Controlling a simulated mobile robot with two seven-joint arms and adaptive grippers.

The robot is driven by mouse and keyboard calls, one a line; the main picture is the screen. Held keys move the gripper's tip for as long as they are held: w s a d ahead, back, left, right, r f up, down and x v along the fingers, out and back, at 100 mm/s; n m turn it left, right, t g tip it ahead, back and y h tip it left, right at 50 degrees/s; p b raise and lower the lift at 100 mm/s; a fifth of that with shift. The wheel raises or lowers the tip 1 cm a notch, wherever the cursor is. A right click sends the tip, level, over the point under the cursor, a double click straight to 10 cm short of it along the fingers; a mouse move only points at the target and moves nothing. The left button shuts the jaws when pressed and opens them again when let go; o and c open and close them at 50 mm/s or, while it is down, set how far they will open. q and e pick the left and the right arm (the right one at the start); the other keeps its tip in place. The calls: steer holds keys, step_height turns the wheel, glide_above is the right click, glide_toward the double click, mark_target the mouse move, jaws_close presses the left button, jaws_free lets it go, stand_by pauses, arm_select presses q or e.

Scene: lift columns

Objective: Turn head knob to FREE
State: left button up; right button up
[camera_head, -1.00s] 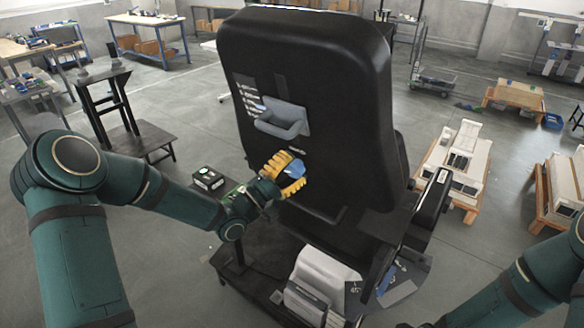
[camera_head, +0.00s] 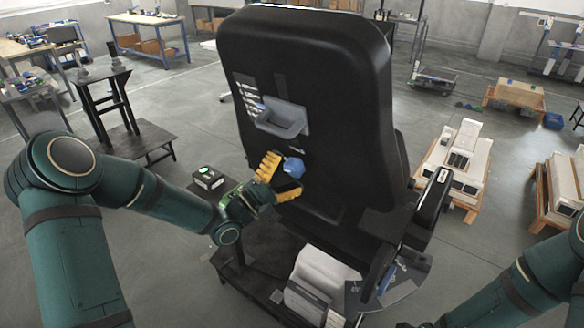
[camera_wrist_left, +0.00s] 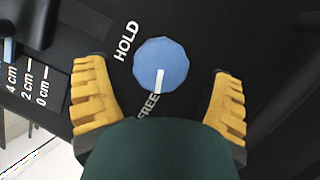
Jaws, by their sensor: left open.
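The head knob (camera_head: 293,167) is a blue, many-sided knob on the black back of the seat, below the grey handle. In the left wrist view the knob (camera_wrist_left: 161,58) has a white pointer line that runs down toward the FREE label (camera_wrist_left: 148,106). The HOLD label (camera_wrist_left: 126,41) is at the knob's upper left. My left gripper (camera_head: 283,177) is open. Its yellow fingers (camera_wrist_left: 160,90) stand on either side of the knob, with a clear gap to it on both sides. My right gripper is out of view; only my right arm shows at lower right.
A grey handle (camera_head: 282,118) sits above the knob, beside a white printed scale (camera_head: 246,96). Pallets with white units (camera_head: 456,160) stand at right.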

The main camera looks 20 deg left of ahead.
arm_select(q)
steer(key=v, duration=1)
steer(key=shift+s+a, duration=0.15)
steer(key=shift+s, duration=0.05)
steer(key=shift+f, duration=0.1)
steer(key=d+f+m+g+y+b, duration=0.25)
steer(key=d+f, duration=0.25)
steer(key=f, duration=0.6)
steer(key=d+f+m+g+y+b, duration=0.2)
steer(key=d+f+g+y, duration=0.25)
steer(key=f, duration=0.65)
steer(key=s+d+f+m+g+y+b, duration=0.2)
steer(key=s+f+m+g, duration=0.5)
steer(key=s+f, duration=0.6)
steer(key=shift+s+d+g+y+b, duration=0.3)
steer(key=shift+s+d+g+b, duration=0.15)
steer(key=shift+s+d+g, duration=0.6)
